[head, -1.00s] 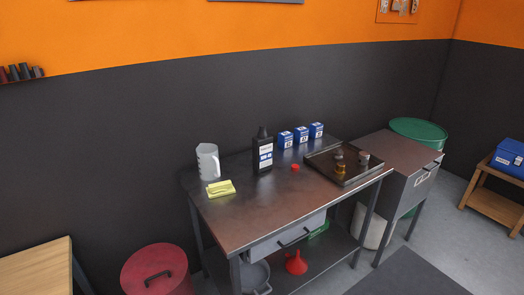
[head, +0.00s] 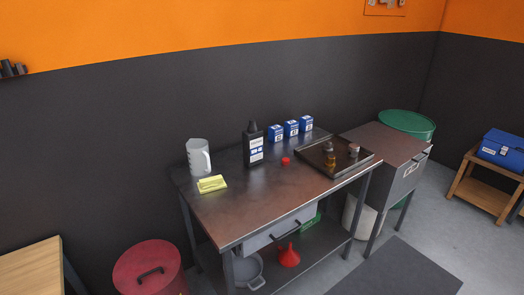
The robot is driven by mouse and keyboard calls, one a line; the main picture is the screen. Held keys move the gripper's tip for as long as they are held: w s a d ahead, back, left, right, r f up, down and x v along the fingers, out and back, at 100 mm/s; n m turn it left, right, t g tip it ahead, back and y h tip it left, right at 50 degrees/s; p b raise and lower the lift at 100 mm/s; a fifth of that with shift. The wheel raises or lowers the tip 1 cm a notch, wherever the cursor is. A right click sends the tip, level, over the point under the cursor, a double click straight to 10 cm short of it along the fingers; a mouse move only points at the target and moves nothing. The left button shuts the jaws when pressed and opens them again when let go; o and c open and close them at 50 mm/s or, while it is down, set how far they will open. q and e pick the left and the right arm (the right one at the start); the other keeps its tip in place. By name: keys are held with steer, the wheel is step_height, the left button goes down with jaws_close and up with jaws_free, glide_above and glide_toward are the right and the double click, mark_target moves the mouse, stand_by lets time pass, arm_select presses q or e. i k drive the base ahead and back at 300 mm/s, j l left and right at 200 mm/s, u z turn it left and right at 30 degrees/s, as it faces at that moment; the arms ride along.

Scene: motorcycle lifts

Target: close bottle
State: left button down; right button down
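A dark bottle (head: 253,148) with a white and blue label stands upright toward the back of the brown-topped metal workbench (head: 247,208). Its top is dark and narrow; whether it is open is too small to tell. A small red cap (head: 285,161) lies on the bench top to the right of the bottle, apart from it. Neither of my grippers is in the head view.
A grey jug (head: 198,157) and a yellow cloth (head: 211,184) are left of the bottle. Several blue boxes (head: 291,129) stand behind. A dark tray (head: 350,165) with small items sits right. The bench's front middle is clear. A red drum (head: 135,265) stands front left.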

mark_target(252, 138)
steer(key=i+l+u, duration=0.15)
steer(key=u, duration=0.2)
steer(key=i+l+u, duration=0.1)
steer(key=u, duration=0.25)
steer(key=i+l+u, duration=0.1)
steer(key=l+u, duration=0.25)
steer(key=j, duration=0.1)
